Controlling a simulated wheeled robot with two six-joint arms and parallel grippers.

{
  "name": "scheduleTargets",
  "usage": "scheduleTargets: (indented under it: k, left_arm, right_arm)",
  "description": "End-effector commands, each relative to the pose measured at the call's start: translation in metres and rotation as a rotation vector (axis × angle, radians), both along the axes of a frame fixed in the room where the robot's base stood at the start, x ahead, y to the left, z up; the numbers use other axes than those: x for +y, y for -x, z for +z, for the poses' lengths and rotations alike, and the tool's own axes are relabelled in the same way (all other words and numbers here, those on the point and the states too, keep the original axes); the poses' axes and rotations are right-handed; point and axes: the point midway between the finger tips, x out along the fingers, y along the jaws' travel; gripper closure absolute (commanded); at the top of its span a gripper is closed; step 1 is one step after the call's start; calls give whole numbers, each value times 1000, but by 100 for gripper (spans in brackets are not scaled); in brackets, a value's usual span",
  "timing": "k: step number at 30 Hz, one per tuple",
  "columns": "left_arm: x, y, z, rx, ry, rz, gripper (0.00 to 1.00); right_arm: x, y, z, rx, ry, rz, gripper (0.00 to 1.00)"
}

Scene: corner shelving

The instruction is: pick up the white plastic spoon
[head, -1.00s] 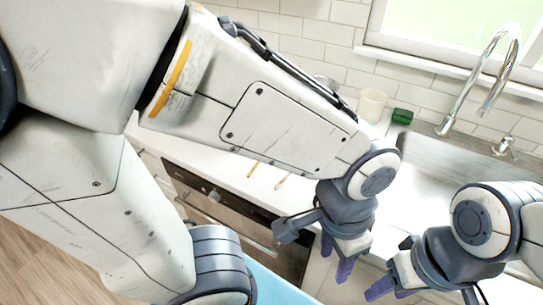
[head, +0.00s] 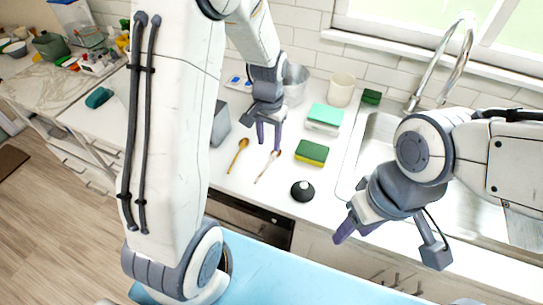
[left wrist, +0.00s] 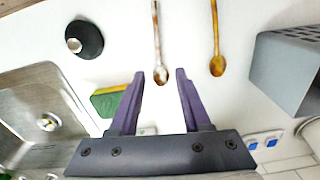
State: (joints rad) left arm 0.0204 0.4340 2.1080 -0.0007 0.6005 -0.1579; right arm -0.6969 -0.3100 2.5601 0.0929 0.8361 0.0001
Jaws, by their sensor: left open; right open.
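I see no clearly white plastic spoon. A thin pale-brown spoon (head: 266,169) lies on the white counter; in the left wrist view its bowl (left wrist: 160,74) looks whitish-brown. A golden-brown spoon (head: 238,156) lies to its left in the head view, and it also shows in the left wrist view (left wrist: 216,45). My left gripper (head: 268,141) is open and empty, pointing down close to the pale-brown spoon; in the left wrist view its fingertips (left wrist: 160,76) appear on either side of that bowl. My right gripper (head: 357,229) is open and empty near the counter's front edge.
A green-yellow sponge (head: 312,152), a black round object (head: 302,191) and a green-topped box (head: 325,117) lie right of the spoons. A grey container (head: 221,124) stands left. A metal pot (head: 296,84), a cream cup (head: 341,89) and the sink (head: 375,132) are nearby.

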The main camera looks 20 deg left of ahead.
Motion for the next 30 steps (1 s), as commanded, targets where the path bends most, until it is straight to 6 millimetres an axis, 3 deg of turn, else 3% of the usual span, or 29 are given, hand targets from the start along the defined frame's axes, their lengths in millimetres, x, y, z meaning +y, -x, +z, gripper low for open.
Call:
scheduleTargets:
  k: [18,27,29,30]
  left_arm:
    - [-1,6,-70,2,1,1,52]
    - [-1,5,-76,-2,0,1,52]
    - [-1,5,-76,-2,0,0,72]
    - [-1,5,-76,-2,0,0,87]
  right_arm:
    - [0,0,18,0,0,-1,50]
    - [0,0,18,0,0,-1,50]
    - [0,0,18,0,0,-1,50]
    - [0,0,18,0,0,-1,50]
